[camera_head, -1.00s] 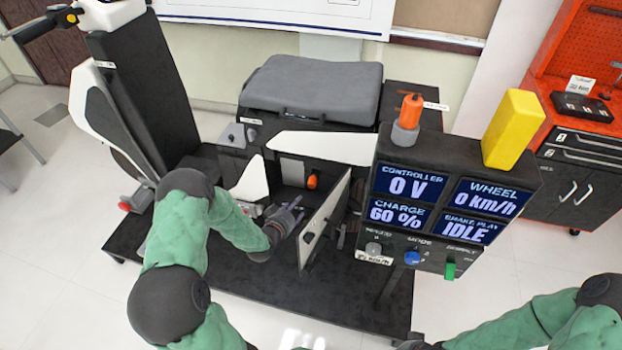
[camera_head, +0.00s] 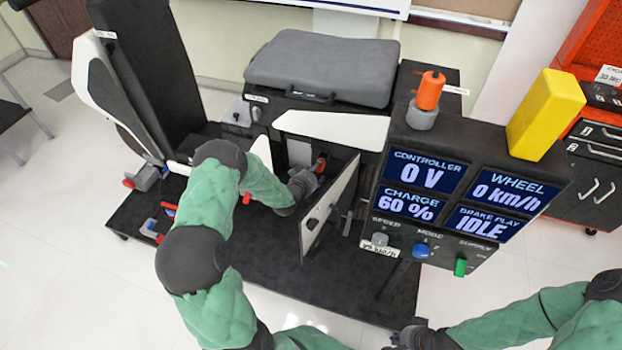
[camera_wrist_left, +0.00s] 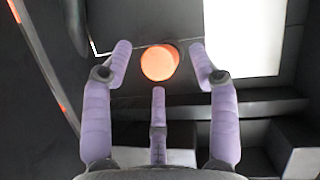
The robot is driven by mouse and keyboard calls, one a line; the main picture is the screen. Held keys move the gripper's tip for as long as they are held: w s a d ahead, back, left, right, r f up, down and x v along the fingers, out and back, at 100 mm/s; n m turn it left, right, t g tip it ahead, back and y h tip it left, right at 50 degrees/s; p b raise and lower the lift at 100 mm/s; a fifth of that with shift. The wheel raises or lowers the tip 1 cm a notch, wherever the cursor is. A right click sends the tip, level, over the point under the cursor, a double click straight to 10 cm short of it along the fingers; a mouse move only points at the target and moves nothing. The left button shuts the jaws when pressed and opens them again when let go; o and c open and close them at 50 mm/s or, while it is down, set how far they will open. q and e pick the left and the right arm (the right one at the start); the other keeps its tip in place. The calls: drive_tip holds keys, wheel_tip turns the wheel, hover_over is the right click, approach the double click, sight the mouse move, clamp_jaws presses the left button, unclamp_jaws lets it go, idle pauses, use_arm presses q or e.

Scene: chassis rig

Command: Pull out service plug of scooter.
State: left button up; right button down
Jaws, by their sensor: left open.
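The orange service plug (camera_head: 320,164) sits inside the scooter's open compartment, behind the tilted-open white panel. In the left wrist view the round orange plug (camera_wrist_left: 158,62) shows face-on in a dark wall. My left gripper (camera_head: 306,181) reaches into the compartment, close to the plug. Its fingers are open, one on each side of the plug with gaps, and a third finger is below it. None is seen touching the plug. My right gripper (camera_head: 410,338) is at the bottom edge, away from the scooter, and its fingers are not clear.
The open panel (camera_head: 333,205) stands just right of my left gripper. A display console (camera_head: 420,245) reads controller 0 V and brake play idle. It carries an orange cylinder (camera_head: 429,92) and a yellow block (camera_head: 545,115). A grey seat (camera_head: 320,65) lies above the compartment.

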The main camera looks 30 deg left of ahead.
use_arm(q)
drive_tip(key=shift+w+f, duration=0.2)
drive_tip(key=shift+w, duration=0.45)
drive_tip(key=c, duration=1.1)
drive_tip(key=shift+s+f, duration=0.1)
drive_tip(key=shift+s, duration=0.1)
drive_tip(key=shift+c, duration=0.2)
drive_tip(key=shift+s+d+f+p, duration=0.1)
drive_tip(key=shift+s+d+p, duration=0.1)
drive_tip(key=shift+s, duration=0.85)
drive_tip(key=shift+s+d+f+p, duration=0.1)
drive_tip(key=shift+s+d, duration=0.1)
drive_tip(key=shift+s, duration=0.8)
drive_tip(key=shift+s+d, duration=0.1)
drive_tip(key=shift+s, duration=0.1)
drive_tip(key=shift+s, duration=0.1)
drive_tip(key=shift+s+d+f+p, duration=0.1)
drive_tip(key=shift+s+d+p, duration=0.15)
drive_tip(key=shift+s, duration=0.9)
drive_tip(key=shift+s+d+f+p, duration=0.1)
drive_tip(key=shift+s+d, duration=0.25)
drive_tip(key=shift+s, duration=0.8)
